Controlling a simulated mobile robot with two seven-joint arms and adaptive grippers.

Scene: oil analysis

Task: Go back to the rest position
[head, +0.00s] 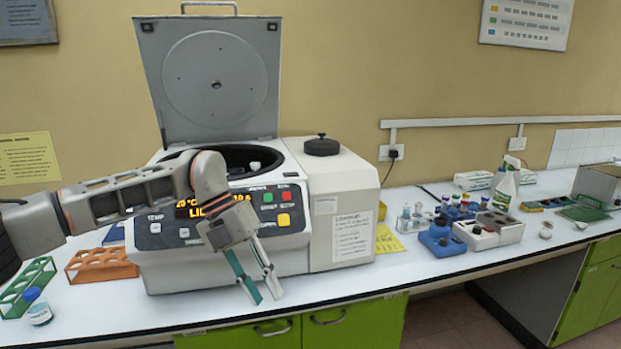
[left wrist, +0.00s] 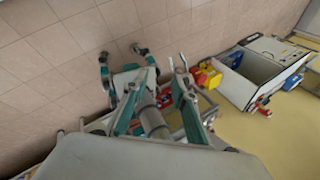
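My left gripper (head: 267,297) hangs pointing down in front of the centrifuge's control panel. Its two fingers are apart with nothing between them. The left arm comes in from the left and covers part of the panel. The centrifuge (head: 340,205) stands on the white counter with its lid (head: 215,85) raised. A small white piece (head: 255,166) shows inside its open bowl. The left wrist view shows the gripper's linkages and fingers against tiled wall and yellowish floor, with no object clearly held. My right gripper is not in the head view.
On the right are blue blocks (head: 441,238), a white block (head: 487,233) and a spray bottle (head: 505,185). The counter's front edge (head: 330,290) is clear.

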